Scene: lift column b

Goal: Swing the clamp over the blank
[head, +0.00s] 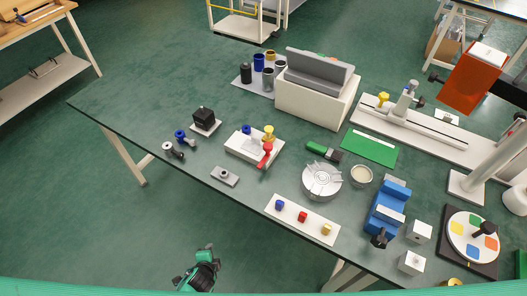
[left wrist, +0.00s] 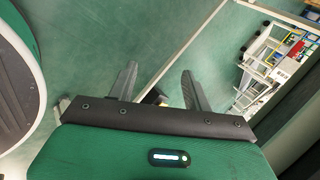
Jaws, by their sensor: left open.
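A white fixture block (head: 238,149) stands near the middle of the table. A clamp with a red handle (head: 266,153) is on it; the handle hangs toward the block's front right edge. A yellow knob (head: 269,130) and a blue knob (head: 246,130) are at its back. A pale piece, perhaps the blank, lies on the block; I cannot tell whether the clamp arm is over it. My left gripper (head: 208,251) is off the table's front edge, apart from the fixture. Its fingers are spread and empty in the left wrist view (left wrist: 159,70). My right gripper is not in view.
A small grey plate (head: 224,176) lies in front of the fixture. A black cube (head: 204,114) is to its left. The left table end is clear.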

